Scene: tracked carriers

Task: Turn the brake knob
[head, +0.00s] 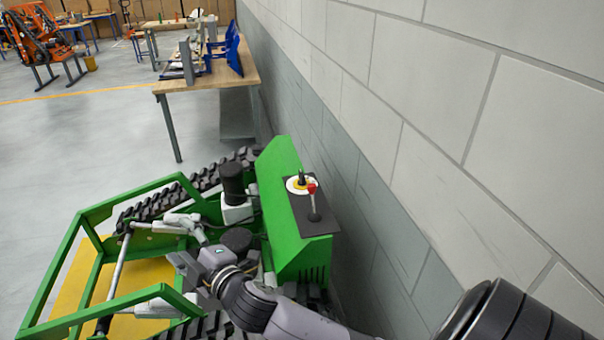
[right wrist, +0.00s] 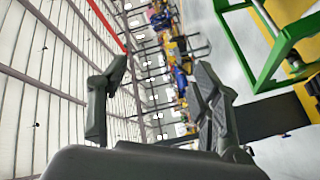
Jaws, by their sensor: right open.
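The green tracked carrier (head: 290,250) stands beside the wall, with a black panel (head: 325,222) on top of its tall green housing. On the panel, a dark knob (head: 301,178) rises from a yellow and white disc. A lever with a red ball top (head: 312,188) stands right next to it. My right gripper (head: 187,268) is over the carrier, left of and apart from the housing and the knob. In the right wrist view its two fingers (right wrist: 160,95) are spread with nothing between them. The knob is not visible there. My left gripper is not in view.
A grey block wall (head: 400,150) runs close along the carrier's right side. The green tube frame (head: 60,262) and a black track (head: 165,205) lie around my right gripper. A wooden workbench (head: 215,78) stands farther back. Open floor (head: 80,150) lies to the left.

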